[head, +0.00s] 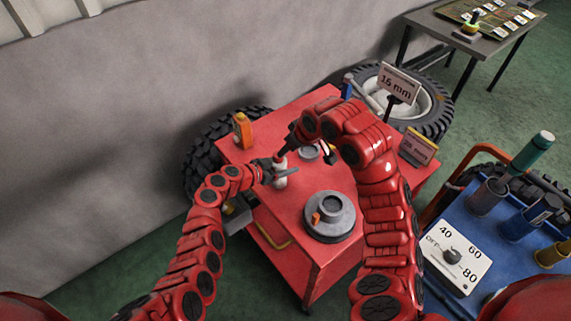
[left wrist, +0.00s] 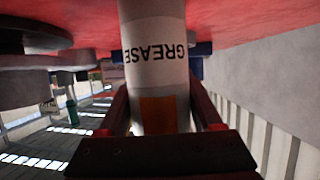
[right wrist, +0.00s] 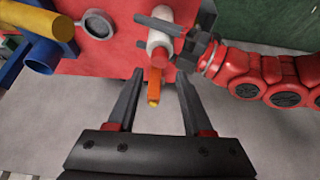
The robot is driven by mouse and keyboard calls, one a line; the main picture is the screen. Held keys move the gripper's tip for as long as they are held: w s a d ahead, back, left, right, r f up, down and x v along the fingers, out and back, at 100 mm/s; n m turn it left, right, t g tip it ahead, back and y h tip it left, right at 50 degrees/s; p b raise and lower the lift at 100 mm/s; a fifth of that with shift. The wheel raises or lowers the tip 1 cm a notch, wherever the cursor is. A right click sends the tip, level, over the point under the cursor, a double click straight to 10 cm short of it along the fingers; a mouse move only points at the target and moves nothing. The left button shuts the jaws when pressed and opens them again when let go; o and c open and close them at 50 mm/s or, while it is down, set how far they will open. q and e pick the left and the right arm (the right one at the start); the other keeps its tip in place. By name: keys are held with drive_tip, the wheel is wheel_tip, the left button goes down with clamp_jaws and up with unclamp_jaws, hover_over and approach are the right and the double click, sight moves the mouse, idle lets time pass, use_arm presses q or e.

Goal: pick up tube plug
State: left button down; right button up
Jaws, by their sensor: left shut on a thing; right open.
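My left gripper (head: 272,168) is shut on a pale grease tube (head: 280,177) above the red cart top. In the left wrist view the tube (left wrist: 155,62) carries the word GREASE upside down, with an orange patch below. I cannot make out the tube plug for certain.
A blue cart (head: 488,245) with tubes and a dial is at right. Tyres and a wall lie behind.

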drive_tip(key=shift+o, duration=1.2)
drive_tip(key=shift+w+r, duration=0.1)
drive_tip(key=shift+o, duration=0.5)
drive_tip(key=w+d+r+m, duration=0.2)
drive_tip(key=w+m, duration=0.3)
drive_tip(key=w, duration=0.1)
drive_tip(key=shift+w+r+m+y, duration=0.25)
drive_tip(key=shift+w+m+y, duration=0.05)
drive_tip(key=shift+w+y, duration=0.1)
wheel_tip(320, 180, up, 3)
drive_tip(key=m+g+h, duration=0.4)
drive_tip(key=m+g, duration=0.1)
drive_tip(key=m, duration=0.4)
hover_over(278, 151)
drive_tip(key=f, duration=0.4)
drive_tip(key=s+f, duration=0.1)
drive_tip(key=f, duration=0.2)
drive_tip(key=shift+d, duration=0.25)
drive_tip(key=shift+s+a+f, duration=0.1)
drive_tip(key=shift+f, duration=1.25)
drive_tip(key=shift+s+a+f, duration=0.1)
drive_tip(key=shift+f, duration=1.2)
